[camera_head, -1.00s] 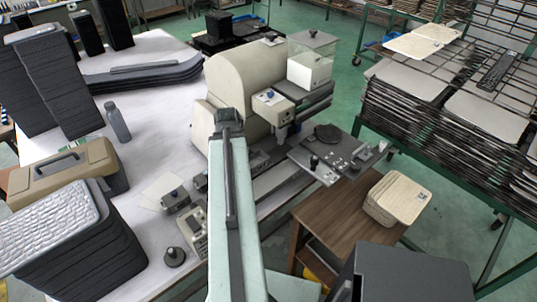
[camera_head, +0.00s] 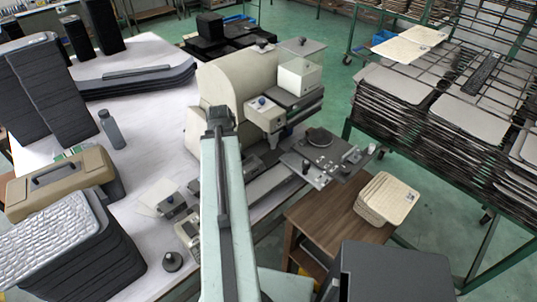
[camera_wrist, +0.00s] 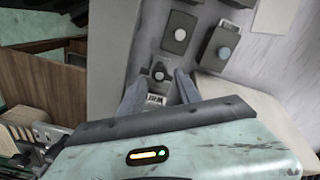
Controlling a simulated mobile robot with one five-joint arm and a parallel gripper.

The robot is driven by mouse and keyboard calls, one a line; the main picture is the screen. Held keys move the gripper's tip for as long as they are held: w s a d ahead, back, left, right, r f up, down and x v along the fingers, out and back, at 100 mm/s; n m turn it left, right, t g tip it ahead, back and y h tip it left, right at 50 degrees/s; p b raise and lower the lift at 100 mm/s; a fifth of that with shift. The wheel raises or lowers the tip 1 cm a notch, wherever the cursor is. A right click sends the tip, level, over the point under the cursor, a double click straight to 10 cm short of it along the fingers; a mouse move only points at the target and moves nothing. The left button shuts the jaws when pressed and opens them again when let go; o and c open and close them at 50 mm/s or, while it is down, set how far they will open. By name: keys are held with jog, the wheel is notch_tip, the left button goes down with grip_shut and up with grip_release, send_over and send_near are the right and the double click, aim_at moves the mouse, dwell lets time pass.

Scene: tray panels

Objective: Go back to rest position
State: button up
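My arm (camera_head: 222,190), pale green with a dark strip, rises from the bottom centre of the head view in front of the beige machine (camera_head: 232,82). My gripper is not visible in that view. In the wrist view my gripper (camera_wrist: 160,84) shows two grey-blue fingers spread apart. Nothing is held between them. Behind the gap lies a grey control box (camera_wrist: 160,72) with knobs and a label. I cannot tell how far the fingers are from it.
A white table (camera_head: 150,55) carries a bottle (camera_head: 112,128), a toolbox (camera_head: 62,183) and dark panel stacks (camera_head: 80,260). Right of my arm stand a wooden stool (camera_head: 325,215) and a grey box (camera_head: 392,272). A rack of trays (camera_head: 415,115) stands right. Green floor shows between.

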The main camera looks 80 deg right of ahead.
jog(key=shift+r+p, duration=1)
jog(key=shift+r, duration=0.5)
